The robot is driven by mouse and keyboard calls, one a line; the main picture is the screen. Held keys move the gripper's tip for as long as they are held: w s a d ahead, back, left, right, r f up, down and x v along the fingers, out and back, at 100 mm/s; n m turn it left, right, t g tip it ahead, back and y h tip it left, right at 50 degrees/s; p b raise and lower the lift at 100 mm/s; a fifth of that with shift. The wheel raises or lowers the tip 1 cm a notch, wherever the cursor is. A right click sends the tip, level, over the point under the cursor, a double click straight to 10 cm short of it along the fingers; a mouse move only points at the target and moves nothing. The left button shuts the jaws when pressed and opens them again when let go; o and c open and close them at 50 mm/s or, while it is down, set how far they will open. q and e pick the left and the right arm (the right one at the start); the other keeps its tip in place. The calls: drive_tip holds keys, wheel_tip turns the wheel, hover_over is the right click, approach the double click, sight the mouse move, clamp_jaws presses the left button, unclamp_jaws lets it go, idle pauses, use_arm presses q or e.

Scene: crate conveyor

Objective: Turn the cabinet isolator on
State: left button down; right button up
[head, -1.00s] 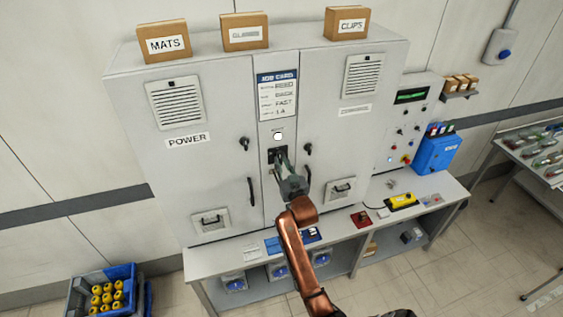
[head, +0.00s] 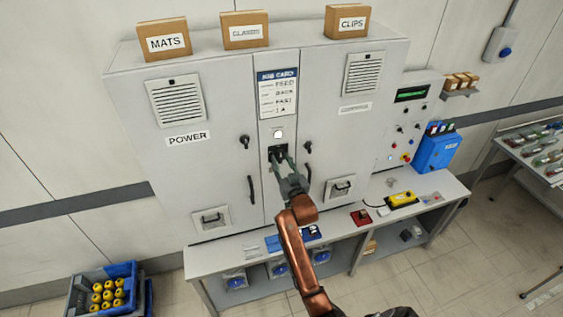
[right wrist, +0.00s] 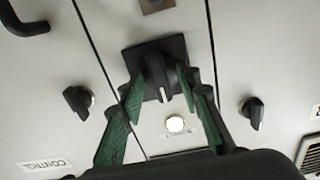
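The cabinet isolator (head: 272,151) is a black square plate with a black rotary knob, on the narrow centre panel of the grey cabinet (head: 220,165). In the right wrist view the isolator knob (right wrist: 157,72) carries a pale pointer mark that points towards the picture's bottom. My right gripper (head: 281,161) is in front of it, with its fingers on either side of the knob. In the right wrist view the right gripper (right wrist: 164,84) is open, with gaps between the green-padded fingers and the knob. Contact is not visible. My left gripper is out of view.
A white round lamp (head: 278,134) sits above the isolator. Black door knobs (head: 244,143) and (head: 308,148) flank the centre panel, with handles below. A job card (head: 277,95) is above. A bench (head: 225,259) runs below the cabinet, bearing small items.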

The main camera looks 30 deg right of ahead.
drive_tip(key=v, duration=1.2)
idle(0.6)
